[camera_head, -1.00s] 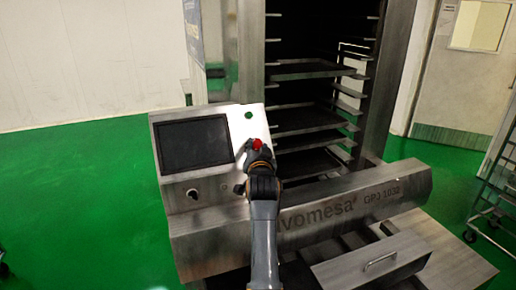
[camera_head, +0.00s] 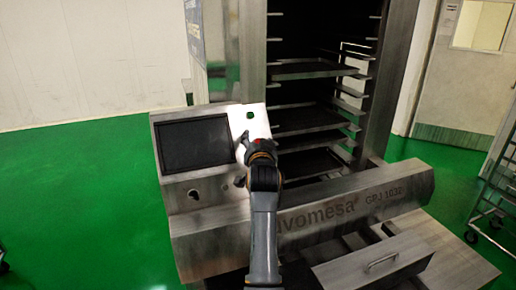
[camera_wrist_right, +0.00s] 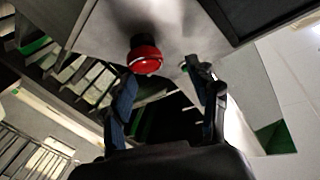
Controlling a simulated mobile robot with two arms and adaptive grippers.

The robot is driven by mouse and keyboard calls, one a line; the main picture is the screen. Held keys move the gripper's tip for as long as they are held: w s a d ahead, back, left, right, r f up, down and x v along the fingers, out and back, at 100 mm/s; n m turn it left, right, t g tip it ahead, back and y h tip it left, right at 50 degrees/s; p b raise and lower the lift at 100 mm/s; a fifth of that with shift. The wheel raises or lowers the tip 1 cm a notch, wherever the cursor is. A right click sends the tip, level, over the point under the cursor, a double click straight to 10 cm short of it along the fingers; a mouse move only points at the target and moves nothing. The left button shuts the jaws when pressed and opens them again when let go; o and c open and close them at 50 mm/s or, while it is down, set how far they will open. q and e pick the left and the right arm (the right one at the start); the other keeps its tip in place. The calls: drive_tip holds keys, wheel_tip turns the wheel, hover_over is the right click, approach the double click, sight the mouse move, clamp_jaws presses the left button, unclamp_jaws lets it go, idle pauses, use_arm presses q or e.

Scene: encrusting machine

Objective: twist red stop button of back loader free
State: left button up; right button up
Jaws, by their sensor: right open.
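The red stop button (camera_wrist_right: 145,57) is a round red knob on a dark collar, on the sloped steel panel of the back loader (camera_head: 207,205). In the head view only a small red part of the button (camera_head: 257,142) shows above my right gripper (camera_head: 250,146). In the right wrist view my right gripper (camera_wrist_right: 160,74) is open and empty, its two dark fingers pointing at the panel. The button lies just beyond the fingertips, nearer the left finger in that picture. I cannot tell whether a finger touches it. My left gripper is not in view.
A dark screen (camera_head: 194,144) and a small knob (camera_head: 193,194) are on the panel left of my gripper. A wheeled rack (camera_head: 497,190) stands at right.

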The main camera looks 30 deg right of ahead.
wheel_tip(320, 180, up, 7)
drive_tip(key=shift+w, duration=0.15)
drive_tip(key=shift+r, duration=0.1)
idle(0.4)
